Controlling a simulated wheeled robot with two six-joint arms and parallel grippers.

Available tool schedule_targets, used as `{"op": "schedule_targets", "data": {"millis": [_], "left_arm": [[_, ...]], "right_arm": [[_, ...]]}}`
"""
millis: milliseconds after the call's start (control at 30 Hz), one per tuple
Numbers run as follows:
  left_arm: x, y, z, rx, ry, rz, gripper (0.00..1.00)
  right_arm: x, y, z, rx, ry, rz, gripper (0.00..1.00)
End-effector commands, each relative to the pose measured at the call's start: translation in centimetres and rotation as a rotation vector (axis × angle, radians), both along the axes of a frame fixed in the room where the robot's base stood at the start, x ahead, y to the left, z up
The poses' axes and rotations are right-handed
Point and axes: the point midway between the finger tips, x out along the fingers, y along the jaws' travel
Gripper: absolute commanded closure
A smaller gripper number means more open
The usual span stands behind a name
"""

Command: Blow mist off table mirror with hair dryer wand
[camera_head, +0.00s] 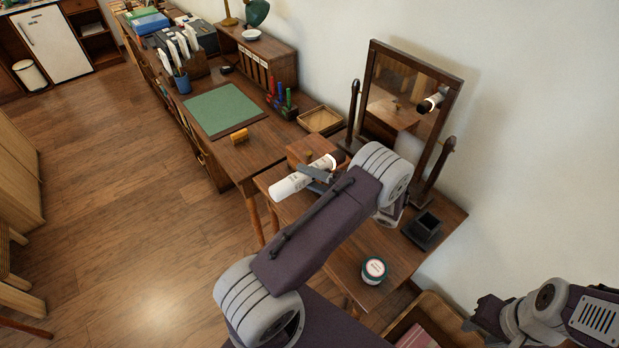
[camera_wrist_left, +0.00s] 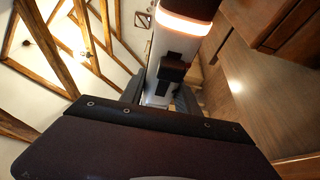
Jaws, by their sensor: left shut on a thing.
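The hair dryer wand (camera_head: 291,184) is a white cylinder with a dark end that points right toward the mirror. My left gripper (camera_head: 322,178) is shut around its body and holds it above the small table. In the left wrist view the wand (camera_wrist_left: 163,45) shows a bright ring below its dark end. The table mirror (camera_head: 402,98) stands tilted in a dark wooden frame at the back of the table. Its glass reflects the wand and tabletop; I cannot make out mist on it. My right gripper (camera_head: 478,312) is apart at lower right; its jaw opening is unclear.
A wooden box (camera_head: 303,151) sits near the wand. A dark square holder (camera_head: 423,229) and a round jar (camera_head: 374,270) stand on the small table (camera_head: 344,270). A desk with a green mat (camera_head: 222,110) adjoins at left. A white wall is behind the mirror.

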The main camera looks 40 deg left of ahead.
Motion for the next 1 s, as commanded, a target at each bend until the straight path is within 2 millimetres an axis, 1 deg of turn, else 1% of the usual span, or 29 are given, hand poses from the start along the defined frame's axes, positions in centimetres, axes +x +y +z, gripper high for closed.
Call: {"op": "schedule_targets", "data": {"millis": [433, 1000], "left_arm": [[0.9, 3.1, 0.1, 0.002, 0.001, 0.001, 1.00], [2.0, 7.1, 0.1, 0.002, -0.001, 0.001, 1.00]], "right_arm": [[0.0, 0.0, 0.6, 0.000, 0.000, 0.000, 0.64], [0.0, 0.0, 0.7, 0.000, 0.000, 0.000, 0.64]]}}
